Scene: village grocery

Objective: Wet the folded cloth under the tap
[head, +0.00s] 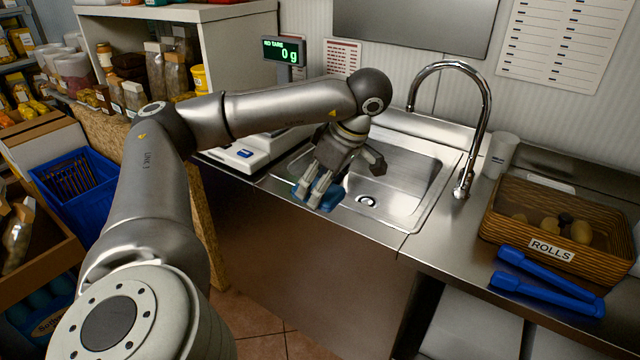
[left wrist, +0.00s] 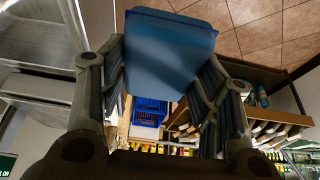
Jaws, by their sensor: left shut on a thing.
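My left gripper (head: 322,187) is over the front left part of the steel sink (head: 420,190) in the head view. It is shut on the folded blue cloth (head: 328,200), which is mostly hidden behind the fingers there. In the left wrist view the cloth (left wrist: 168,52) shows as a flat blue slab held between the two finger pads. The chrome tap (head: 468,130) arches up behind the right side of the sink, apart from the cloth. No water shows at its spout. My right gripper is in neither view.
A scale (head: 245,155) with a green display stands left of the sink. Right of it are a white cup (head: 501,155), a rolls basket (head: 500,225) and blue tongs (head: 545,285). A blue crate (head: 75,205) and stocked shelves are at the left.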

